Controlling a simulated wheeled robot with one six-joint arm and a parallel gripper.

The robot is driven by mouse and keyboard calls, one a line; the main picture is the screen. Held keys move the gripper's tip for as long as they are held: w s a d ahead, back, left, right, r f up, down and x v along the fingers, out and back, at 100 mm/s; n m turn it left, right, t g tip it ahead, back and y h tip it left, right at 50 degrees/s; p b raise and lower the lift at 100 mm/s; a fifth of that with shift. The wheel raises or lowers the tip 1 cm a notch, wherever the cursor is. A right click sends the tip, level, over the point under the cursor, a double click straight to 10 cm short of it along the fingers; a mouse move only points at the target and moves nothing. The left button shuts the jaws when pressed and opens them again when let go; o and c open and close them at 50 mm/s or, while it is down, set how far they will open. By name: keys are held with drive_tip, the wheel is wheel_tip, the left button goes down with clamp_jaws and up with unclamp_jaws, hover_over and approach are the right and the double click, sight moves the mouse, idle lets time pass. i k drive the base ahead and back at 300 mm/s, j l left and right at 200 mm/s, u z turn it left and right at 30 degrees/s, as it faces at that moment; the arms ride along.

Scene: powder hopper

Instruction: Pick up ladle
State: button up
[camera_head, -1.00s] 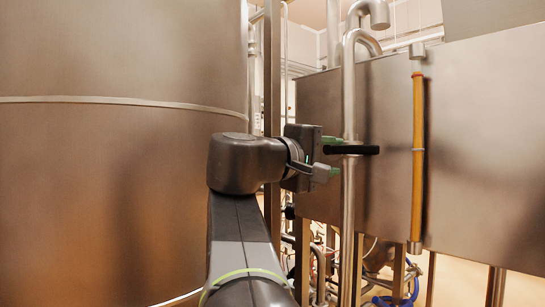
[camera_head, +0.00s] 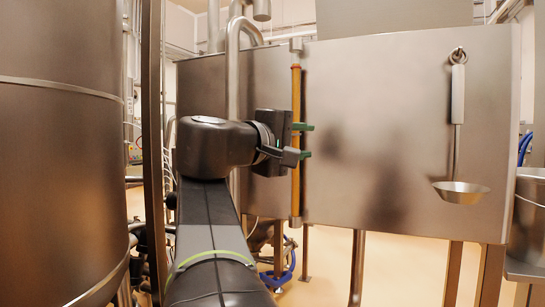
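The ladle (camera_head: 457,130) hangs upright from a hook on the right part of a steel tank wall, in the head view. Its pale handle is at the top, and its shallow metal bowl (camera_head: 460,192) is at the bottom. My gripper (camera_head: 306,140) is left of the ladle and well apart from it. Its two green-tipped fingers are spread, one above the other, with nothing seen between them.
The steel tank wall (camera_head: 380,130) stands behind my gripper. A vertical amber tube (camera_head: 295,180) runs down it just behind my fingers. A big steel cylinder (camera_head: 60,180) stands at left. A steel vessel (camera_head: 528,225) is at the right edge.

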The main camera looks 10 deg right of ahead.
sight(454, 192)
drive_tip(key=z, duration=1.65)
